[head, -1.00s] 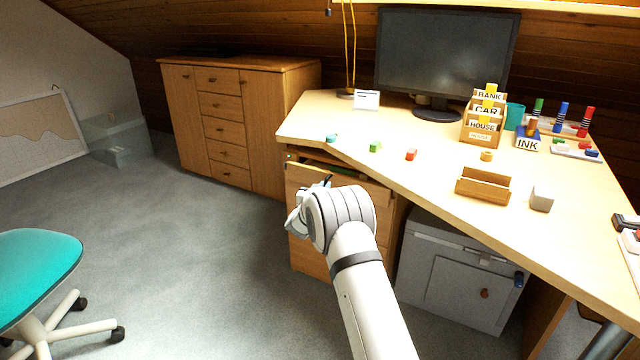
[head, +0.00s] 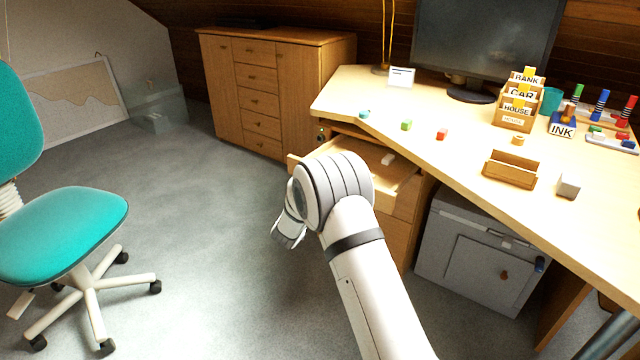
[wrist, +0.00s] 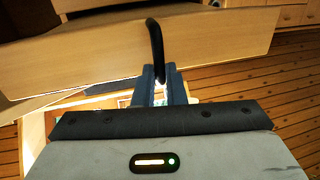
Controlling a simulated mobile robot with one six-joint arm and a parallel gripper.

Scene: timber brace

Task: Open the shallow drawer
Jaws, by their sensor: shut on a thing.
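The shallow drawer (head: 366,150) under the left part of the desktop stands pulled out in the head view, and its pale inside shows. A small whitish block (head: 388,158) lies in it. In the wrist view the wooden drawer front (wrist: 85,62) spans the upper part, with a dark upright bar handle (wrist: 155,48) on it. My gripper (wrist: 154,86) is shut on this handle. In the head view my arm hides the fingers, the handle and part of the drawer front.
The desk (head: 440,165) carries small coloured blocks, a wooden holder (head: 510,170) and a monitor (head: 485,45). A grey cabinet (head: 480,255) stands under it. A teal chair (head: 65,222) stands at left. The carpet between chair and desk is clear.

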